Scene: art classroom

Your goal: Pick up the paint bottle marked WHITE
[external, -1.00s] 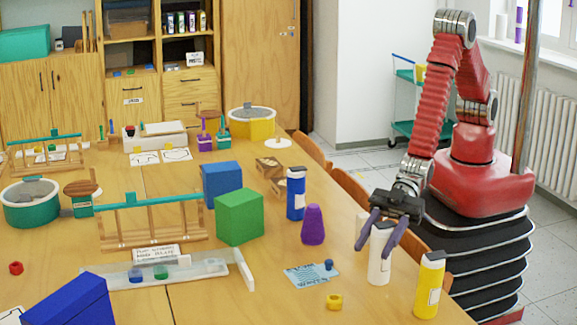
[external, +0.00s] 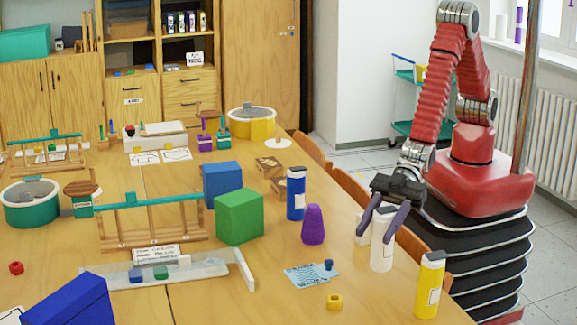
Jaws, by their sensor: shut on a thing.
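A yellow bottle (external: 429,285) stands to the right and nearer the camera. A blue bottle (external: 296,194) with a white label stands farther back to the left.
A green block (external: 239,217) and a blue block (external: 222,184) stand farther left. Chairs (external: 354,187) line the right table edge.

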